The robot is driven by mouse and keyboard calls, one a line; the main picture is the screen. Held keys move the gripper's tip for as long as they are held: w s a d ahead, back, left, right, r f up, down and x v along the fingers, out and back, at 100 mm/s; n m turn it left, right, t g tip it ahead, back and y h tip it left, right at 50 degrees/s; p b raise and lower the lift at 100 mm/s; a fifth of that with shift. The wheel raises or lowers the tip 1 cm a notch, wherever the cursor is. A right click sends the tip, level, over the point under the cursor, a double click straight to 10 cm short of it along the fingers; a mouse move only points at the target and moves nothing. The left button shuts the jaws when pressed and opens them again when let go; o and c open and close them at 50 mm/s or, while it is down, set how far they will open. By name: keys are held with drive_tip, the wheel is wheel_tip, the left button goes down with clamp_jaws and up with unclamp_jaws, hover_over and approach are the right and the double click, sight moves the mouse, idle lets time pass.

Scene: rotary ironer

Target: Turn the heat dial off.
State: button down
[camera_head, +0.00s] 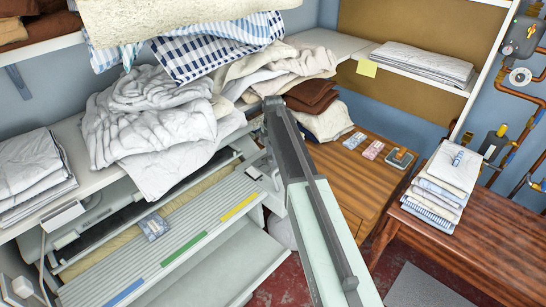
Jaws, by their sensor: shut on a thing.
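The rotary ironer (190,255) stands at the lower left, with a pale slatted feed table and blue, green and yellow strips along its front. At its right end is a light grey end housing (250,173) with small dark details. I cannot make out which of them, if any, is the heat dial. My arm rises from the bottom middle, and its far end passes in front of the right edge of this housing. My gripper's fingers do not show; the arm hides that spot.
A shelf above the ironer holds heaped white laundry (150,115) and folded linens (28,170). A wooden cabinet (375,190) and a wooden table (470,245) with stacked cloths (440,185) stand right of my arm. Pipes and gauges (520,77) line the right wall.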

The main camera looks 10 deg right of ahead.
drive_tip(key=n, duration=0.6)
drive_tip(key=shift+w+n, duration=0.15)
drive_tip(key=shift+n, duration=0.15)
idle(0.3)
drive_tip(key=c, duration=0.9)
unclamp_jaws()
wheel_tip(320, 180, up, 8)
drive_tip(key=p, duration=0.8)
drive_tip(key=shift+f, duration=0.1)
